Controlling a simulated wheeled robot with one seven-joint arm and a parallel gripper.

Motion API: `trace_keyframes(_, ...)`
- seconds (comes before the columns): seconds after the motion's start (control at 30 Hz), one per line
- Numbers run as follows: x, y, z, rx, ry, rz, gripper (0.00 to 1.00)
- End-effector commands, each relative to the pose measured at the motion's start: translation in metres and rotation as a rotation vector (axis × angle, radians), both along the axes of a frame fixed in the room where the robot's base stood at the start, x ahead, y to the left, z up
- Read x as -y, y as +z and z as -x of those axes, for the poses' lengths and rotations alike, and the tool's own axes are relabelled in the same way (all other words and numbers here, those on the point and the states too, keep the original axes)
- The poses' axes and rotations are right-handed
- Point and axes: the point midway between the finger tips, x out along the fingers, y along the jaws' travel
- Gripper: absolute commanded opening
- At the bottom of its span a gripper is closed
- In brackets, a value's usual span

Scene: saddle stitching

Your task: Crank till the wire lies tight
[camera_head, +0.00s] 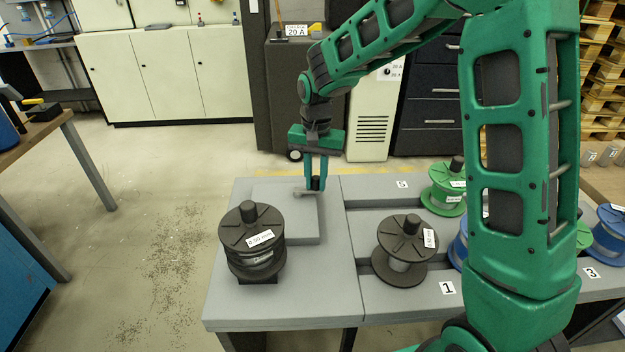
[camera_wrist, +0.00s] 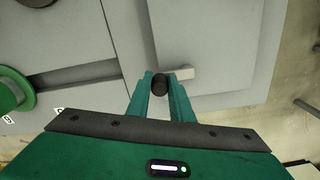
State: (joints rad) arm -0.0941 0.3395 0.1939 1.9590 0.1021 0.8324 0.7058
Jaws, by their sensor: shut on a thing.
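My gripper (camera_head: 316,184) is shut on the black knob of a small crank (camera_head: 303,193). The crank's light arm (camera_wrist: 184,73) reaches to the right of the knob (camera_wrist: 160,84) in the wrist view. It sits at the grey block (camera_head: 283,210) on the table. A black spool labelled 0.50 mm (camera_head: 252,243) stands in front of the block, to the left. I cannot make out the wire or how tight it lies.
A dark spool with a grey winding (camera_head: 402,252) stands right of the block, near the number 1 label. A green spool (camera_head: 446,188) and blue spools (camera_head: 610,236) stand farther right. My own arm hides part of that side. The grey table (camera_head: 335,285) is bare between the two dark spools.

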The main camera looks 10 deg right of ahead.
Motion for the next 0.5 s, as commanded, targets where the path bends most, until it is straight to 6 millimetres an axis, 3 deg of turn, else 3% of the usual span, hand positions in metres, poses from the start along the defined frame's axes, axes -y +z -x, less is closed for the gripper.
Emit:
trace_keyframes(0.23, 0.0013, -0.0006, 0.001, -0.003, -0.002, 0.002, 0.0)
trace_keyframes(0.27, 0.0011, -0.0007, 0.0011, -0.003, -0.001, 0.002, 0.25)
trace_keyframes(0.3, 0.001, -0.0007, 0.001, -0.003, -0.001, 0.002, 0.34)
trace_keyframes(0.33, 0.0009, -0.0007, 0.0011, -0.003, -0.001, 0.002, 0.38)
trace_keyframes(0.5, 0.0, -0.0006, 0.0008, -0.003, 0.001, 0.001, 0.38)
